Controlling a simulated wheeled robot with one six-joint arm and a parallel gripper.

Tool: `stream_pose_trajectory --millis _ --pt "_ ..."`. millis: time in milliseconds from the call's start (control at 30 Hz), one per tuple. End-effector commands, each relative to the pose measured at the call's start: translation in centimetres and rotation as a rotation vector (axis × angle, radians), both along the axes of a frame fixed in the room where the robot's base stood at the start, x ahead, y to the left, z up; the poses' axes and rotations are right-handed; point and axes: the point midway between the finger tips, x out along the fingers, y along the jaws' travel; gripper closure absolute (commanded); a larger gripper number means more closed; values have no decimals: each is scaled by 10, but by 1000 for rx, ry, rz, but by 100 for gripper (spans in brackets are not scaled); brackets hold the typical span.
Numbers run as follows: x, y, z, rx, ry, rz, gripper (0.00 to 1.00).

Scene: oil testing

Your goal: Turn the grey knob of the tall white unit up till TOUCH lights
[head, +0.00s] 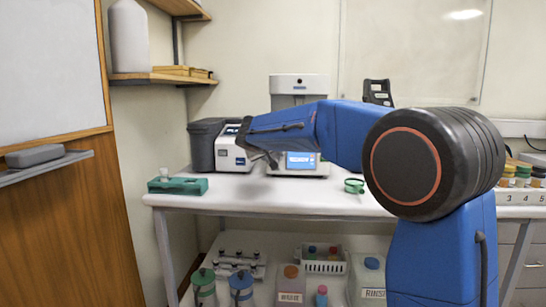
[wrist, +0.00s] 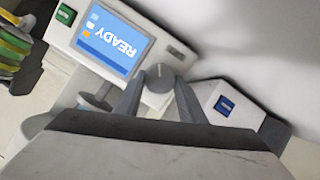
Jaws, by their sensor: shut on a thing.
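The tall white unit (head: 298,84) stands at the back of the bench. Its blue screen (head: 300,160) also shows in the wrist view (wrist: 114,40), where it reads READY upside down. The round grey knob (wrist: 160,73) with a pale mark is beside the screen. My gripper (wrist: 160,84) has a finger on each side of the knob and is shut on it. In the head view my gripper (head: 268,160) is at the unit's lower left front, and the knob is hidden there. I see no lit TOUCH sign.
A smaller white device (head: 232,152) and a dark grey box (head: 204,144) stand left of the unit. A green tray (head: 178,186) lies at the bench's front left. The front middle of the bench is clear.

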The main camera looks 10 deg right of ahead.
Motion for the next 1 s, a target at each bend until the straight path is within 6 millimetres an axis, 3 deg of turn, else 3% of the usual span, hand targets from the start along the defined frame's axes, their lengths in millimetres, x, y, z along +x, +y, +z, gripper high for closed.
stream_pose_trajectory --millis 467,500,533,867,1000 --pt "0 -1 -2 14 -1 -6 86" --pt "0 0 -2 14 -1 -6 59" --pt "0 0 -2 13 0 -6 56" --pt "-1 1 0 12 -3 -4 56" --pt "-11 6 6 13 -4 -2 56"
